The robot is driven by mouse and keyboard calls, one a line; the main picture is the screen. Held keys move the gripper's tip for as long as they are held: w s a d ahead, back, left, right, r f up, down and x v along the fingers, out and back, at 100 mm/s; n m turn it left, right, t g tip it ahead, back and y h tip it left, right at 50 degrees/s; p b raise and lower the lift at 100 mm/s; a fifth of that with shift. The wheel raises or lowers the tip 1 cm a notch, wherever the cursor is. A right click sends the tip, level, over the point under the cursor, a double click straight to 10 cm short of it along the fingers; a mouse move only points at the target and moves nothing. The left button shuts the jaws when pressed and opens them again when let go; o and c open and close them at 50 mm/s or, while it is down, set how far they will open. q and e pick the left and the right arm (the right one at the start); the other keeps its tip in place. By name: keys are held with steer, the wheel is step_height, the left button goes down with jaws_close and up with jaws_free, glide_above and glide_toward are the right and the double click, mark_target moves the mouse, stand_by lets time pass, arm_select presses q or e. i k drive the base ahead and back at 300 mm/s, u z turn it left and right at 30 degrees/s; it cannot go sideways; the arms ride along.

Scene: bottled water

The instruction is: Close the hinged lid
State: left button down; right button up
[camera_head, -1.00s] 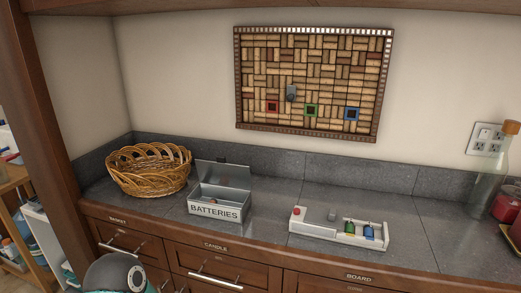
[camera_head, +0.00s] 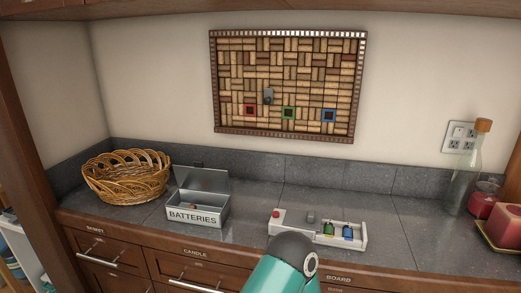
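A grey metal box labelled BATTERIES (camera_head: 196,216) stands on the grey counter, left of the middle. Its hinged lid (camera_head: 202,183) is raised, standing up along the back edge. A small reddish item shows inside the box, too small to make out. A teal and dark part of my arm shows at the bottom centre, in front of the drawers. Neither of my grippers is in view.
A wicker basket (camera_head: 127,177) stands left of the box. A white tray (camera_head: 290,231) with a red button and green and blue items lies to the right. A glass bottle (camera_head: 464,176) and red candles (camera_head: 504,225) stand at far right. A cork board (camera_head: 288,87) hangs behind.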

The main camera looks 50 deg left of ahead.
mark_target(198, 177)
steer(key=z, duration=0.1)
steer(key=k, duration=1.4)
steer(key=u, duration=0.85)
steer(key=i, duration=1)
steer(key=u, duration=0.05)
